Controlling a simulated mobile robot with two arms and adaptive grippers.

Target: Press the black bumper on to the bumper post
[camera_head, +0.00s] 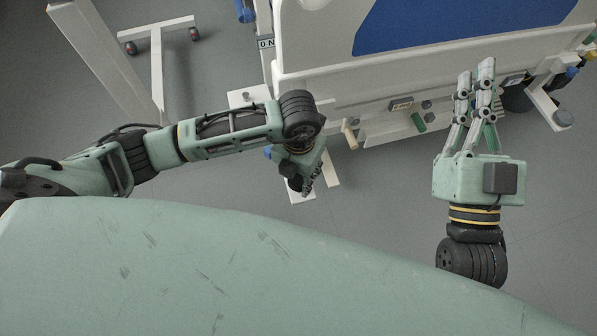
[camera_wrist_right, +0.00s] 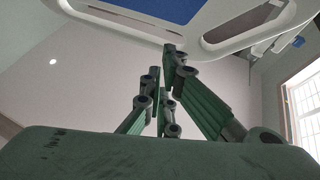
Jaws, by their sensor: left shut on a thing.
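My left gripper (camera_head: 312,187) is seen from above, pointing down near the bed's left end. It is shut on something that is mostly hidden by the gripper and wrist. A dark shape (camera_head: 294,183) shows beside its fingers; I cannot make out the bumper's outline. A short pale peg (camera_head: 350,133) sticks out from the bed frame, just right of my left wrist; it looks like the bumper post. My right gripper (camera_head: 476,75) is empty, with a narrow gap between its fingers, in front of the bed's side; it also shows in the right wrist view (camera_wrist_right: 170,52).
The white bed (camera_head: 400,72) with a blue mattress fills the top. A white wheeled stand (camera_head: 156,60) is at upper left. Grey floor (camera_head: 385,195) is clear between my arms.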

